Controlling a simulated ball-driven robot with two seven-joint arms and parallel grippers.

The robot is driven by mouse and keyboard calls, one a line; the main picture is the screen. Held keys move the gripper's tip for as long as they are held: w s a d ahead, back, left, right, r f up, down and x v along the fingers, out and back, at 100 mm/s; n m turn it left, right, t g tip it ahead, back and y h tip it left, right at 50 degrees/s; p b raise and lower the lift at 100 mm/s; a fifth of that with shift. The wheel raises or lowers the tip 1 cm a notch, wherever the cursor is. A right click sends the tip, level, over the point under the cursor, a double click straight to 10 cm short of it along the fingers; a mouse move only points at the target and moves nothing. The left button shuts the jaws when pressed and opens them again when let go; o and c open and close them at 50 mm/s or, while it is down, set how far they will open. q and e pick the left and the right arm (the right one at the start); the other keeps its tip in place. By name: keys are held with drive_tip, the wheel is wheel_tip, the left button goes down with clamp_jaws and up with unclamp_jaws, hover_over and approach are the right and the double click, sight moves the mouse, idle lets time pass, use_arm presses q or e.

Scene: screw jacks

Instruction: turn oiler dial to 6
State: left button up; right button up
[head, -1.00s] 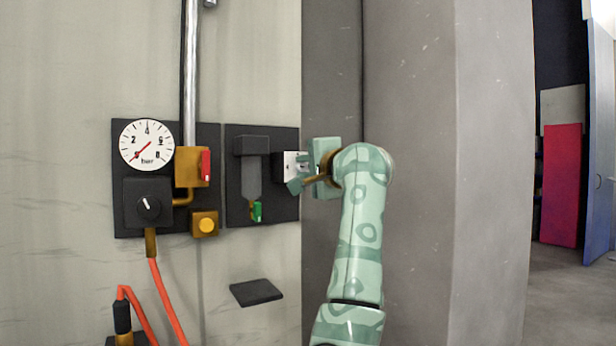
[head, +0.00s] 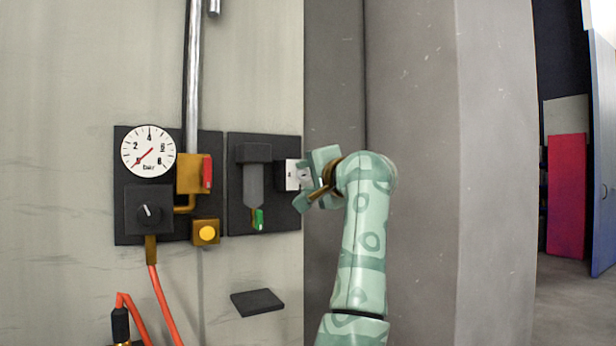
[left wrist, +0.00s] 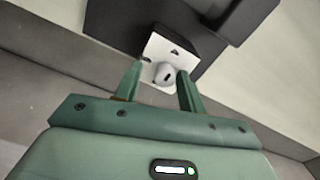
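The oiler dial is a small grey knob (left wrist: 165,74) with a dark mark, on a white plate (left wrist: 172,50) on the side of a dark block. In the head view, the white plate (head: 292,175) faces right, towards my gripper. My left gripper (left wrist: 161,70) is open, its two green fingertips on either side of the knob. I cannot tell whether they touch it. In the head view, my left gripper (head: 308,182) is tilted at the plate and partly covers the dial. The scale figures are too small to read. My right gripper is not in view.
Left of the oiler (head: 253,183) are a pressure gauge (head: 148,151), a black regulator knob (head: 149,212), a red-handled valve (head: 206,172) and a yellow button (head: 206,233). A dark small shelf (head: 257,302) juts out below. A grey wall corner (head: 410,100) stands behind my arm.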

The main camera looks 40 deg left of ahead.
use_arm(q)
drive_tip(key=shift+r, duration=0.15)
drive_tip(key=shift+s+d, duration=0.1)
drive_tip(key=shift+d, duration=0.05)
drive_tip(key=p+v, duration=0.2)
drive_tip(key=v, duration=1.4)
drive_tip(key=shift+p, duration=0.4)
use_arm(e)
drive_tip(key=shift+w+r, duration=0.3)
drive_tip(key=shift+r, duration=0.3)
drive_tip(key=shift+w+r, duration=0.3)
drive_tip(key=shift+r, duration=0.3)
